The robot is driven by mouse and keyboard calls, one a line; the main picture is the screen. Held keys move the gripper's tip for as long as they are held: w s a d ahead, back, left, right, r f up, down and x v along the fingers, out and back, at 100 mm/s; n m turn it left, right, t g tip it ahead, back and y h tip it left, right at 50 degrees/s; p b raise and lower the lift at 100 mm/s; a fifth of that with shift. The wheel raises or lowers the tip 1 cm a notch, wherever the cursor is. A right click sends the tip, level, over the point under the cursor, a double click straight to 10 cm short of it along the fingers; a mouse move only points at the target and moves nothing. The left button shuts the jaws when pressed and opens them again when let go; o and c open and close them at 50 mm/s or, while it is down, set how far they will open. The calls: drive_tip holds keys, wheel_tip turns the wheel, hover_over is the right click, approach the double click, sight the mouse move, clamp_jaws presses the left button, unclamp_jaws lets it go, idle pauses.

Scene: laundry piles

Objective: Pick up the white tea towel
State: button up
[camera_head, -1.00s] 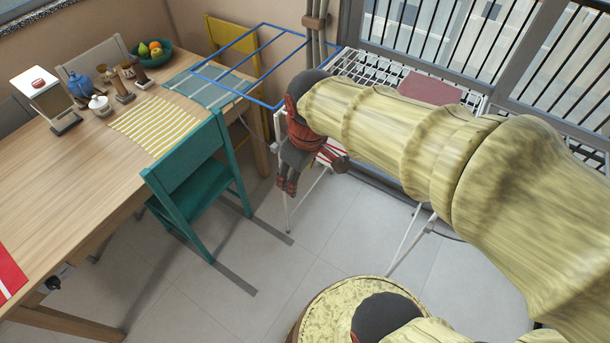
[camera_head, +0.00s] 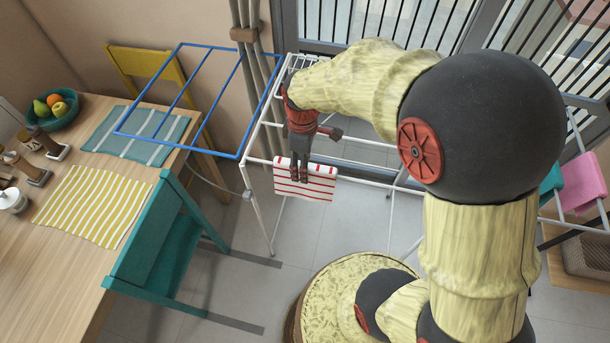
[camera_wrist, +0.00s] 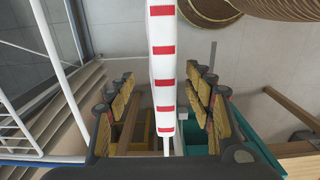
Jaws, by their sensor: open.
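The white tea towel (camera_head: 288,188) has red stripes and hangs over a bar at the near end of a white drying rack. In the wrist view the towel (camera_wrist: 162,50) shows nearly edge-on, as a narrow white band with red bars. My gripper (camera_head: 307,178) points down at the towel and covers part of it in the head view. In the wrist view my gripper (camera_wrist: 160,92) is open, with one finger on each side of the towel and visible gaps on both sides. How deep the fingers reach is unclear.
A blue frame (camera_head: 240,155) sticks out left of the rack. A teal chair (camera_head: 165,235) and a wooden table (camera_head: 75,255) with a yellow-striped cloth (camera_head: 95,205) stand at the left. Pink cloth (camera_head: 583,183) hangs at the right. Floor below the towel is clear.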

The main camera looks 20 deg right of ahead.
drive_tip(key=f, duration=0.2)
drive_tip(key=f+b, duration=0.1)
drive_tip(key=f, duration=0.1)
drive_tip(key=shift+s+d+f, duration=0.1)
drive_tip(key=shift+s, duration=0.3)
drive_tip(key=shift+c, duration=1.1)
drive_tip(key=c, duration=1.1)
